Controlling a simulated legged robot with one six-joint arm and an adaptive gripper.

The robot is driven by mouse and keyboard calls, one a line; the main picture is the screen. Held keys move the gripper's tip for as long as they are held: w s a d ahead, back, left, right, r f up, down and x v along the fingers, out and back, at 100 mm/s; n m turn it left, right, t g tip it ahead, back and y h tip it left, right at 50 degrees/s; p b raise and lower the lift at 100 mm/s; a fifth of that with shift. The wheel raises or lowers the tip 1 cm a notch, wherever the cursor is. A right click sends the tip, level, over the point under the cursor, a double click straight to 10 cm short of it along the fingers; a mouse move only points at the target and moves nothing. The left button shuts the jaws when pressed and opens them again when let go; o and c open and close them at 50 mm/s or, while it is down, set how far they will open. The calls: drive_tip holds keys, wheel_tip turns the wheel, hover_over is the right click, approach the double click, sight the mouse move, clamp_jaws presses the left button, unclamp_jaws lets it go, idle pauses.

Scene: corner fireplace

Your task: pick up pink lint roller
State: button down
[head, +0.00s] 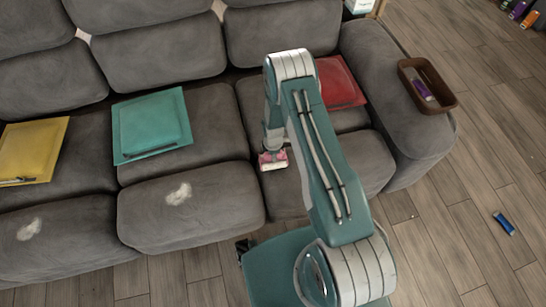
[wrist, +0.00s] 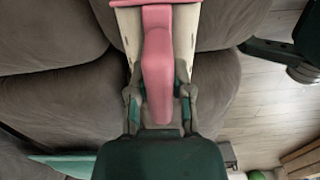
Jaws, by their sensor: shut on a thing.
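The pink lint roller (head: 273,160) shows in the head view over the grey sofa seat, at the lower end of my arm. In the wrist view the lint roller (wrist: 157,60) has its pink handle pointing down between the fingers, with its wide pale head at the top edge, partly cut off. My gripper (wrist: 158,100) is shut on the handle, one finger on each side. In the head view my gripper (head: 272,146) is small and partly hidden by my arm. I cannot tell whether the roller touches the seat.
A brown tray (head: 444,101) with a purple item (head: 420,88) sits on the right armrest. A blue object (head: 504,223) lies on the wooden floor.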

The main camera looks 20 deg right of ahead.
drive_tip(key=s+d+r, duration=0.7)
drive_tip(key=d+r, duration=0.5)
drive_tip(key=shift+d, duration=0.1)
drive_tip(key=c, duration=1.3)
unclamp_jaws()
clamp_jaws()
drive_tip(key=shift+w, duration=0.15)
